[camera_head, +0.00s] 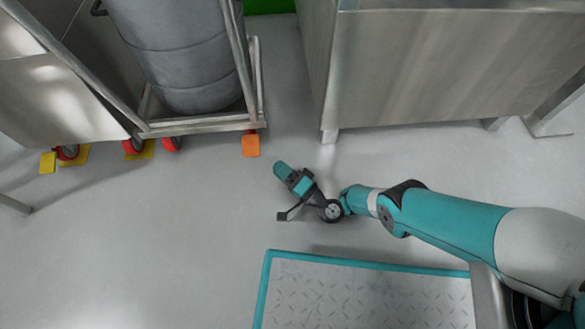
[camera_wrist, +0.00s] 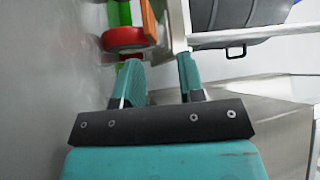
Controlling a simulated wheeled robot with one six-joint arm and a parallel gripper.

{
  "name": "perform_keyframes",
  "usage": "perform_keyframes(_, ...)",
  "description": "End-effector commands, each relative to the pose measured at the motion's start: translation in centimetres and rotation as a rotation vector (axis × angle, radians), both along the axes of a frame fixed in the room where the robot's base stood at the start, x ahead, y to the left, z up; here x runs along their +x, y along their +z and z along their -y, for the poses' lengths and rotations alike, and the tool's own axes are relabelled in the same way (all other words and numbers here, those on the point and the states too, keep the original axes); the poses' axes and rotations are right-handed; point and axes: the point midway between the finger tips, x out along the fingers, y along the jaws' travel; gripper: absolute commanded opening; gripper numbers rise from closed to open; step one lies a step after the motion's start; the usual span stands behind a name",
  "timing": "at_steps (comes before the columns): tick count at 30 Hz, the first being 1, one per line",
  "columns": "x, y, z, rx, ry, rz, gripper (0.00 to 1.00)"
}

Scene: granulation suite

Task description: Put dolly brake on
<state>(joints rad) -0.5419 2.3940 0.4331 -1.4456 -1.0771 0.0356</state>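The dolly (camera_head: 195,127) is a metal frame at the upper left of the head view, carrying a grey drum (camera_head: 195,70). An orange brake pedal (camera_head: 251,146) sticks out below its right front corner. In the wrist view the orange pedal (camera_wrist: 149,20) stands on edge at the top, beside a red castor wheel (camera_wrist: 124,38) and a green part (camera_wrist: 125,13). My gripper (camera_head: 282,172) is low over the floor, just right of and below the pedal in the head view. Its two teal fingers (camera_wrist: 160,66) are apart with nothing between them, short of the pedal.
Other red castors with yellow pedals (camera_head: 47,162) stand at the left. A steel cabinet (camera_head: 440,70) stands at upper right, close to the dolly. A teal-edged tread-plate platform (camera_head: 365,295) lies at the bottom. The floor between is clear.

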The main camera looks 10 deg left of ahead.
Motion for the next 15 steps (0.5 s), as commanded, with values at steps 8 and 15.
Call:
perform_keyframes(8, -1.9, 0.2, 3.2, -0.001, 0.0, 0.0, 0.36)
perform_keyframes(15, -2.1, 0.0, 3.7, 0.0, 0.0, 0.001, 0.36)
